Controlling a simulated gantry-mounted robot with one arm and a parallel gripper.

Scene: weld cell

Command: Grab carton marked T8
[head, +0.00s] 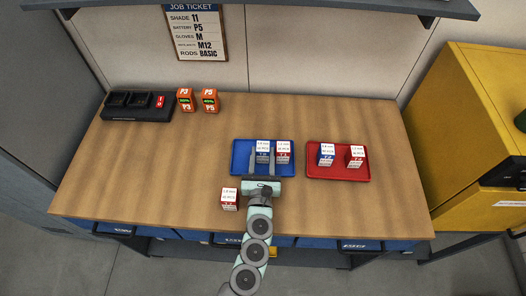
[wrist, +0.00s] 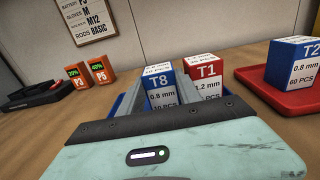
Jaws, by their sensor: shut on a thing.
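In the head view the same carton (head: 263,147) is at the middle of the blue tray (head: 240,148), with my gripper (head: 262,160) reaching in from the front. My gripper hides its lower part, so I cannot tell whether it touches the tray floor. The red and white carton T1 (head: 283,150) stands close on its right; it also shows in the wrist view (wrist: 205,72).
A red tray (head: 340,175) on the right holds carton T2 (head: 327,155) and a red carton (head: 355,157). Another red carton (head: 229,199) stands left of my arm. Orange batteries (head: 210,101) and a black charger (head: 135,107) are back left. The table's left middle is clear.

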